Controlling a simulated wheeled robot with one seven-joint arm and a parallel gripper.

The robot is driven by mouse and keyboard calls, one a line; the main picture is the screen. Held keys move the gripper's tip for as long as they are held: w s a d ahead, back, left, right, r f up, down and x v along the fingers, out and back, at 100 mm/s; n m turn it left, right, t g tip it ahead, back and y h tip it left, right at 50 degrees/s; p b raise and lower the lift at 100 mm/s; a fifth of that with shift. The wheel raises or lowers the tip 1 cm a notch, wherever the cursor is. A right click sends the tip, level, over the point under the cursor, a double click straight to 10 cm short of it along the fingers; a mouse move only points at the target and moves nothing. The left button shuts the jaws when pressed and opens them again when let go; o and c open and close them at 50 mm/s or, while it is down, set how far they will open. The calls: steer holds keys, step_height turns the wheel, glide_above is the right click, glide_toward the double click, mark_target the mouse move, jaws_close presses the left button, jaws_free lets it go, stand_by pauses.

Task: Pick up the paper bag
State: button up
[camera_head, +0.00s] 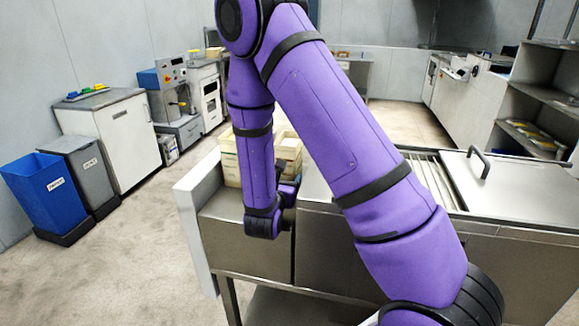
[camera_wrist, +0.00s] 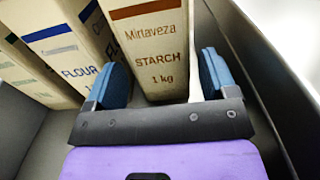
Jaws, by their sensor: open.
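In the wrist view a cream paper bag (camera_wrist: 155,50) marked "Mirtaveza STARCH 1 kg", with a brown band, stands between the fingers of my gripper (camera_wrist: 164,80). The blue-padded fingers are open, one on each side of the bag. The left finger is in front of a bag marked "FLOUR" (camera_wrist: 62,45). I cannot tell whether either finger touches the starch bag. In the head view pale bags (camera_head: 291,147) show at the left end of the steel counter, partly hidden by my purple arm. My gripper is mostly hidden there.
Another bag (camera_wrist: 25,70) stands at the far left of the wrist view. A thin white strip (camera_wrist: 195,45) is near the right finger, and a pale wall (camera_wrist: 290,50) rises close on the right. The steel counter (camera_head: 243,240) has a lidded section (camera_head: 505,190) at right.

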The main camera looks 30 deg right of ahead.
mark_target(288, 157)
steer(key=shift+r+x, duration=0.15)
steer(key=shift+x, duration=1.25)
steer(key=shift+r+x, duration=0.1)
steer(key=shift+x, duration=1.35)
steer(key=shift+c, duration=0.4)
steer(key=c, duration=1.3)
steer(key=shift+c, duration=0.2)
steer(key=shift+r, duration=0.1)
steer(key=shift+r, duration=1.75)
steer(key=w+a+v, duration=0.1)
steer(key=v, duration=0.7)
steer(key=r+v, duration=0.1)
steer(key=v, duration=0.7)
steer(key=shift+w+a+r, duration=0.3)
steer(key=shift+w+a, duration=0.05)
steer(key=shift+w, duration=0.1)
